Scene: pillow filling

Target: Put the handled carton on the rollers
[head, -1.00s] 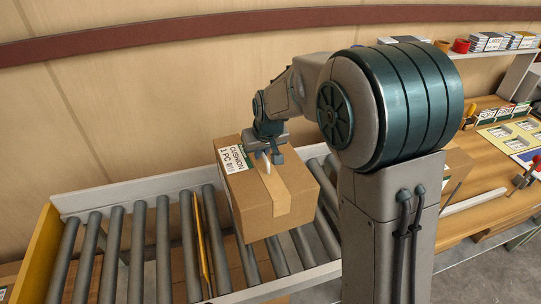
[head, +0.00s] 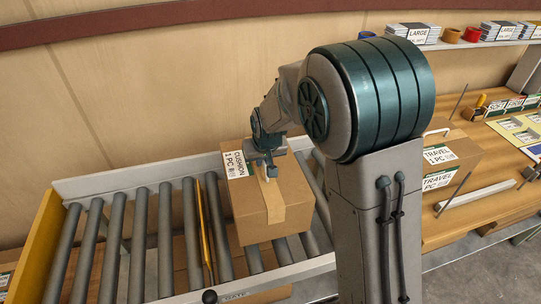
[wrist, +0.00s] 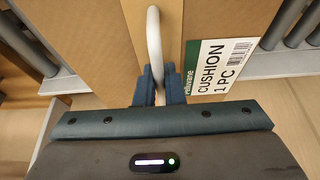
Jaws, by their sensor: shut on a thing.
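The handled carton (head: 252,208) is a brown box with a tape strip, a white loop handle and a label reading CUSHION 1 PC. My gripper (head: 266,173) is shut on the handle at the carton's top. In the wrist view, the fingers of my gripper (wrist: 158,90) pinch the white handle (wrist: 154,40), with the carton's label (wrist: 219,65) beside them. The carton is upright over the rollers (head: 163,235), right of a yellow divider (head: 204,235). Whether its underside touches the rollers is hidden.
A yellow end plate (head: 35,245) closes the conveyor's left end. Rollers left of the divider are bare. Other cartons labelled TRAVEL (head: 455,150) stand on the wooden bench (head: 490,208) at right, with thin rods nearby. A shelf (head: 475,45) holds tape rolls and packs.

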